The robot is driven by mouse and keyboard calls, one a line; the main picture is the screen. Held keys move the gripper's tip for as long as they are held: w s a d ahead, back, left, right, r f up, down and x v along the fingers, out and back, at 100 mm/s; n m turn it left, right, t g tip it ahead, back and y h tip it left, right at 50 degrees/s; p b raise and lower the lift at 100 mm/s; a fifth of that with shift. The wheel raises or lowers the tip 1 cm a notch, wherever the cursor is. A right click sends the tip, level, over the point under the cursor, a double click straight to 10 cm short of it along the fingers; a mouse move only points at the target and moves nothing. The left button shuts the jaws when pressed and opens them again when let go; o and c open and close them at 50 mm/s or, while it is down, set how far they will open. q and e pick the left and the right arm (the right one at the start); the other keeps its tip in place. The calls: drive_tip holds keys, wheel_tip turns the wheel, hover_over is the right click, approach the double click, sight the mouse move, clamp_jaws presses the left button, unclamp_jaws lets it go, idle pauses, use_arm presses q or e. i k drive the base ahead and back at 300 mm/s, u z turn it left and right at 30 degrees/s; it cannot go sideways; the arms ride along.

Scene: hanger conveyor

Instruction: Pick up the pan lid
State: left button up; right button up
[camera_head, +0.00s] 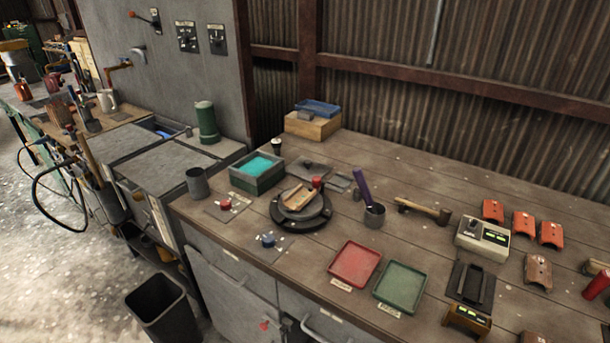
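I cannot clearly make out a pan lid. The nearest round shape is a dark disc (283,219) on the workbench, with a smaller grey round piece and a tan block (299,196) on top of it. I cannot tell whether any of these is the lid. Neither of my grippers is in view.
A teal-filled tray (246,185), a dark cup (197,185), a red tray (354,264), a green tray (400,288), a hammer (424,210) and a scale-like box (482,239) share the workbench (375,170). A black bin (164,310) stands on the floor.

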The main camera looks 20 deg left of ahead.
sight(304, 168)
drive_tip(key=z, duration=0.45)
drive_tip(key=k, duration=0.2)
drive_tip(key=u, duration=1.8)
drive_tip(key=i, duration=0.7)
drive_tip(key=u, duration=0.25)
